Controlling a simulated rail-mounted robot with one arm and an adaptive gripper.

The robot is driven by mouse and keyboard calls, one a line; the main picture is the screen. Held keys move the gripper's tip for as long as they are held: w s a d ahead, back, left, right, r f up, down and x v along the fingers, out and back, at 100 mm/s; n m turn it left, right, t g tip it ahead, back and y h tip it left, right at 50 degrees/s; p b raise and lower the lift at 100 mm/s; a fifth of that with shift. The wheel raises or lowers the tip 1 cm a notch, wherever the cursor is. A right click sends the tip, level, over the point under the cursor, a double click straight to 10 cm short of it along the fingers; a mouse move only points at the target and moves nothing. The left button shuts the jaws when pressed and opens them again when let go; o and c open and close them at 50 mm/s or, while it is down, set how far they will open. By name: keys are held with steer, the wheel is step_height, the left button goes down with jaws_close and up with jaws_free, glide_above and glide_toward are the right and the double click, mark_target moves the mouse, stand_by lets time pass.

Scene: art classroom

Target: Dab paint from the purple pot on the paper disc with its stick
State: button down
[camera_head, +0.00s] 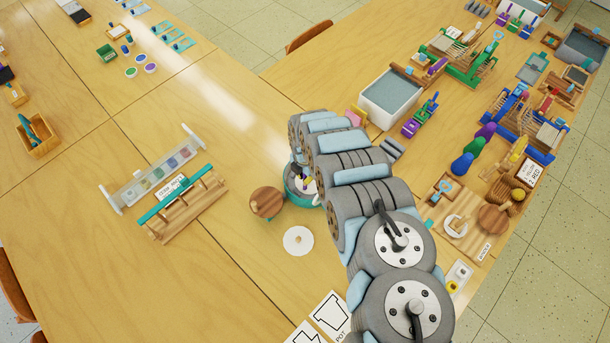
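A white paper disc (298,240) with a small tan spot at its centre lies flat on the wooden table (230,290), in front of my arm. Behind it, a round teal holder (301,197) is partly covered by my arm. Small white, yellow and purple parts show inside the holder; I cannot tell whether one is the purple pot or its stick. My arm reaches from the lower right over the holder. My gripper is hidden behind the arm links, so its fingers and anything in them do not show.
A round wooden piece (267,202) stands close left of the holder. A wooden rack with a teal bar (180,205) and a clear panel (158,175) stand further left. A grey-filled tray (390,97) and crowded craft tools stand right. Shape cards (331,316) lie in front. The left-front table is clear.

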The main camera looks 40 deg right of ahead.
steer(key=shift+r+p, duration=3.95)
steer(key=shift+r, duration=1.1)
